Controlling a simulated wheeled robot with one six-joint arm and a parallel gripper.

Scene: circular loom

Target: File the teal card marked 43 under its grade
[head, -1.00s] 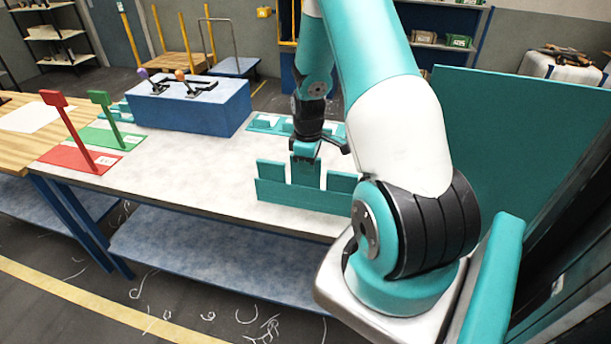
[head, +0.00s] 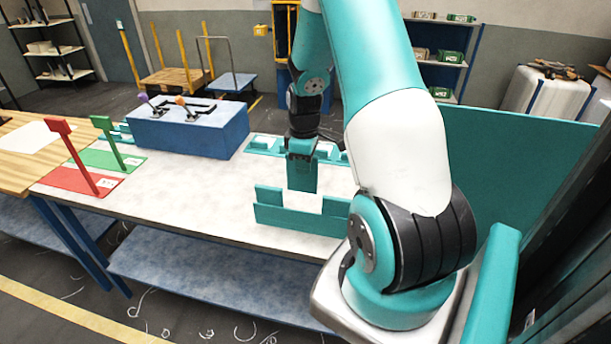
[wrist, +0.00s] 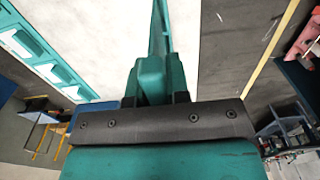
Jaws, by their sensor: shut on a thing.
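My gripper (head: 302,152) is shut on a teal card (head: 302,178) and holds it upright. The card's lower edge shows just above the front wall of a long teal rack (head: 295,217). Other teal cards stand in this rack, one at the left (head: 268,197) and one at the right (head: 335,206), with an empty gap between them. In the wrist view the held card (wrist: 160,28) shows nearly edge-on beyond the fingers (wrist: 153,82). No number is readable on any card.
A teal slotted tray (head: 262,146) lies behind my gripper; it also shows in the wrist view (wrist: 72,88). A blue box with levers (head: 190,133) stands left of it. Red (head: 80,180) and green (head: 113,160) plates with posts lie farther left. The tabletop between is clear.

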